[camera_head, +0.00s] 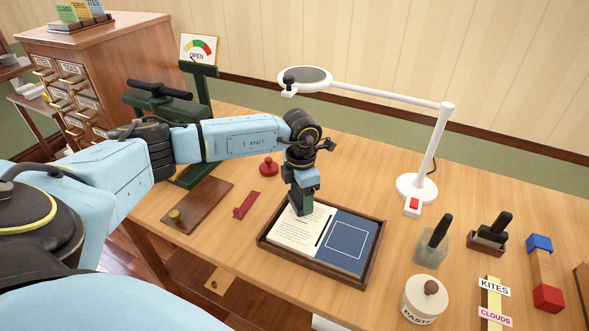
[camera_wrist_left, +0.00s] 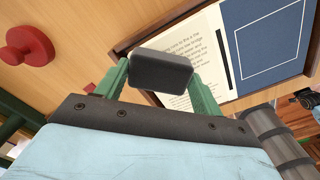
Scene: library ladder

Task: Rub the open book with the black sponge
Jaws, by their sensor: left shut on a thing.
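The open book (camera_head: 350,244) lies in a dark wooden tray (camera_head: 375,257) on the table, with a printed cream page on the left and a blue page on the right. My left gripper (camera_head: 302,207) points down over the left page. It is shut on the black sponge (camera_wrist_left: 161,71), which shows between the green fingers in the left wrist view. The sponge is over the cream page (camera_wrist_left: 190,50); whether it touches the page I cannot tell. In the head view the sponge is mostly hidden by the gripper. My right gripper is not in view.
A white lamp (camera_head: 431,150) arches behind the tray. A red knob (camera_head: 268,167) and a red strip (camera_head: 246,205) lie left of it. A paste jar (camera_head: 424,299) and black-handled tools in holders (camera_head: 440,230) stand at the right. A green press (camera_head: 165,104) stands at the back left.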

